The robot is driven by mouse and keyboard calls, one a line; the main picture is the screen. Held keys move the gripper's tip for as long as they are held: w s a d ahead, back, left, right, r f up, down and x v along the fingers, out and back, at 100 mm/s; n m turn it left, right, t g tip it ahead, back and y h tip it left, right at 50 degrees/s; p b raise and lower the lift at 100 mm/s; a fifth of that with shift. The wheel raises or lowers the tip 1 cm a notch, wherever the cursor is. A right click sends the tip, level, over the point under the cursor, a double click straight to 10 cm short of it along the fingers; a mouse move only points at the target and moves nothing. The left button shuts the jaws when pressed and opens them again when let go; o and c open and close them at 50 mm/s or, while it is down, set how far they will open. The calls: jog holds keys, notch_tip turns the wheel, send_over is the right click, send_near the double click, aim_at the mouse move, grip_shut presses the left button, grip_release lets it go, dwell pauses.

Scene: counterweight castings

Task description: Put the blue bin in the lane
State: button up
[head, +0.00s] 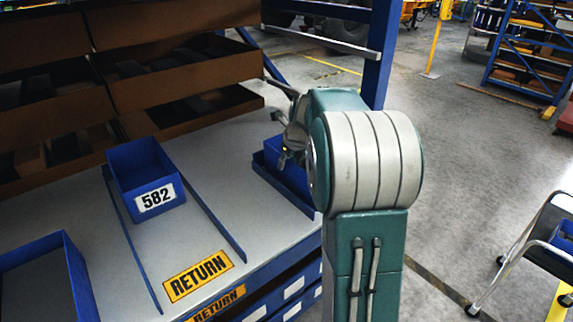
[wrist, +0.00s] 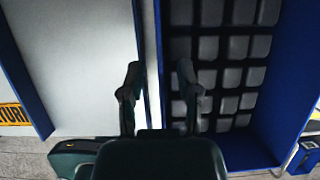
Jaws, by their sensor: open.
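A blue bin (head: 280,155) stands at the right end of the bench, partly hidden behind my arm. In the wrist view, a blue bin (wrist: 250,147) holds rows of dark grey blocks. My gripper (head: 284,158) is at this bin, also seen in the wrist view (wrist: 158,88). It is open, its fingers on either side of the bin's left wall; I cannot tell whether they touch it. The lane (head: 150,235) lies between two blue rails, with a yellow RETURN sign (head: 199,276) at its front. Another blue bin (head: 147,170), labelled 582, stands in it towards the back.
A blue tray (head: 75,275) sits at the front left. Brown shelf boxes (head: 165,90) line the back, and a blue rack post (head: 378,60) rises behind my arm. The front part of the lane is clear. A metal-framed cart (head: 520,250) stands on the floor at right.

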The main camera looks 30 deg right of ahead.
jog(key=v, duration=1.1)
jog(key=s+a+r+n, duration=0.1)
jog(key=s+a+n, duration=0.2)
jog(key=a+n, duration=0.4)
jog(key=s+a+f+n, duration=0.3)
jog(key=s+a+n, duration=0.6)
jog(key=n, duration=0.5)
jog(key=s+a+f+n+t, duration=0.1)
jog(key=s+a+f+n, duration=0.2)
jog(key=s+a+n, duration=0.6)
jog(key=s+n, duration=0.2)
jog(key=n, duration=0.3)
jog(key=shift+s+r, duration=0.1)
